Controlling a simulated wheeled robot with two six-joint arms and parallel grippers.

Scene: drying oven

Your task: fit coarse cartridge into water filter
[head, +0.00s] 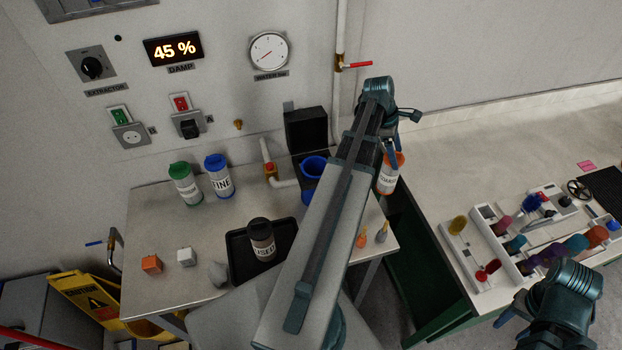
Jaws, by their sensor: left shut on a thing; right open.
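The coarse cartridge (387,178), with an orange top and a partly readable label, hangs upright from my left gripper (393,153), which is shut on its top. It is off the right edge of the grey table, over the gap before the bench. The water filter's blue parts (313,166) stand left of it near the wall, with another blue piece (307,196) just in front; my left arm hides part of them. My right gripper (512,328) is open and empty at the lower right, by the bench's front edge.
On the table (150,215) stand a FINE cartridge (219,178), a green-topped cartridge (185,186) and a USED cartridge (262,243) on a black tray (238,272). A pipe with a red-handled valve (357,65) runs down the wall. Bench racks (483,284) hold coloured items.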

